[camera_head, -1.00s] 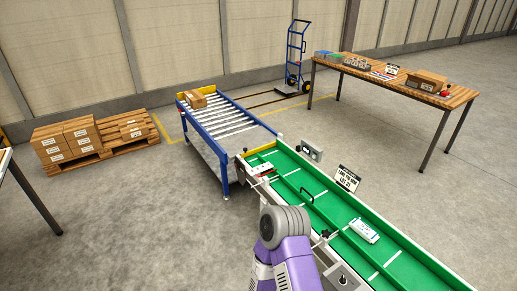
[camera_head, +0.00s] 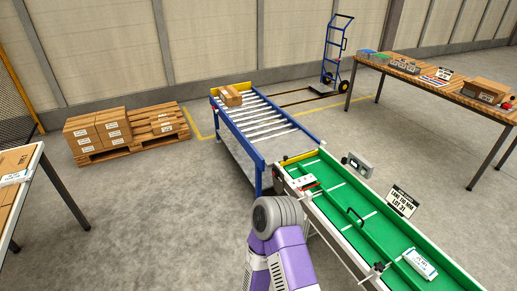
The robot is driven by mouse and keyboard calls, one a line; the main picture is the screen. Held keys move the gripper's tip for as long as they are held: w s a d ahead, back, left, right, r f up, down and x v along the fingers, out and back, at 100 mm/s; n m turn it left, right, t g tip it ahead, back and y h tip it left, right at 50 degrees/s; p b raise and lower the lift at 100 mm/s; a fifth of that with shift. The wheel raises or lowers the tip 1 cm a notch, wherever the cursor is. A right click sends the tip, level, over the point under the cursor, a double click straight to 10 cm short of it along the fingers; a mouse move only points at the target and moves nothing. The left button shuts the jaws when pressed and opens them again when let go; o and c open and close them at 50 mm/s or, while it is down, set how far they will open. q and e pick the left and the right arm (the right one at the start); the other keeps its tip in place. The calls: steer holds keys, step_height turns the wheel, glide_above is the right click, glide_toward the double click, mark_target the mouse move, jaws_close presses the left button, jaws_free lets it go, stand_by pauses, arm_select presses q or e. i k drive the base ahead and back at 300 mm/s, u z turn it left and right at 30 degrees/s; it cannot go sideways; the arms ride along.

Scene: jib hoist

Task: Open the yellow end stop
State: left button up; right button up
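A yellow bar (camera_head: 298,157) lies across the far end of the green conveyor (camera_head: 345,203), beside the roller table. Another yellow plate (camera_head: 231,87) stands across the far end of the blue-framed roller table (camera_head: 262,115), behind a cardboard box (camera_head: 231,96). I cannot tell from the picture which of these is the end stop. A purple and grey arm link of mine rises at the bottom middle, in front of the conveyor's left side. Neither of my grippers shows.
A white package (camera_head: 420,263) lies on the conveyor, near a lot sign (camera_head: 402,201). A pallet with boxes (camera_head: 128,143) stands at left, a table (camera_head: 18,190) at the left edge, a long table (camera_head: 440,88) at right, a hand truck (camera_head: 337,52) behind. Floor left of the conveyor is clear.

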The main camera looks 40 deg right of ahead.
mark_target(286, 162)
steer(key=z, duration=0.05)
steer(key=i, duration=2)
steer(key=z, duration=1.4)
steer(key=i, duration=1.1)
steer(key=z, duration=0.7)
